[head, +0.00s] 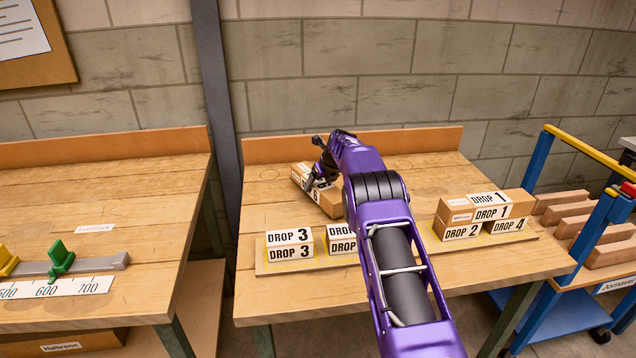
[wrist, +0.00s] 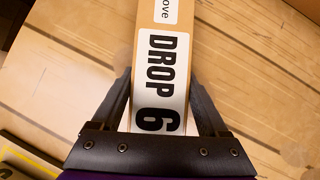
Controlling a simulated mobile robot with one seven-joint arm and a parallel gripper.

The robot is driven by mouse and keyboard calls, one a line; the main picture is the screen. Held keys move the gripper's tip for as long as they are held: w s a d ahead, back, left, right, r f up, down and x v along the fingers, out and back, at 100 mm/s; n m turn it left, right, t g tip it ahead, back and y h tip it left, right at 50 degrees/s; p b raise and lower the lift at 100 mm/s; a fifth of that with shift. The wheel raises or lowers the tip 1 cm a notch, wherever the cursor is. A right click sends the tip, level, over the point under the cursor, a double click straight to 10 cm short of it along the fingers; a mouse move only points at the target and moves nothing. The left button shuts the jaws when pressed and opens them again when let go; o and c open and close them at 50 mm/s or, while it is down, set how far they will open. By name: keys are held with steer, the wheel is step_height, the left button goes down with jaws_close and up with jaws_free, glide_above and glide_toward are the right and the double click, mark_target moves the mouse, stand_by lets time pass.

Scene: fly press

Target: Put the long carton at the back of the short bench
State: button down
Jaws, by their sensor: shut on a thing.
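My gripper (head: 318,180) is shut on a long brown carton (head: 330,201) over the back left part of the right-hand, shorter-looking bench (head: 270,184). In the wrist view the carton (wrist: 172,112) runs lengthwise between the two fingers, with a white "DROP 6" label facing up. Its far end goes out of the picture. My arm hides part of it in the head view. It lies at a slant to the bench's back board. I cannot tell whether its underside touches the bench top.
A low board (head: 268,268) along the bench front bears "DROP 3" cartons (head: 290,244) and, at right, stacked cartons marked DROP 1, 2 and 4 (head: 525,204). An upright back board (head: 275,150) closes the rear. A blue trolley (head: 565,290) stands at right. The back right of the bench is clear.

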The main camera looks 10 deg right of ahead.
steer(key=shift+f, duration=0.55)
stand_by(0.4)
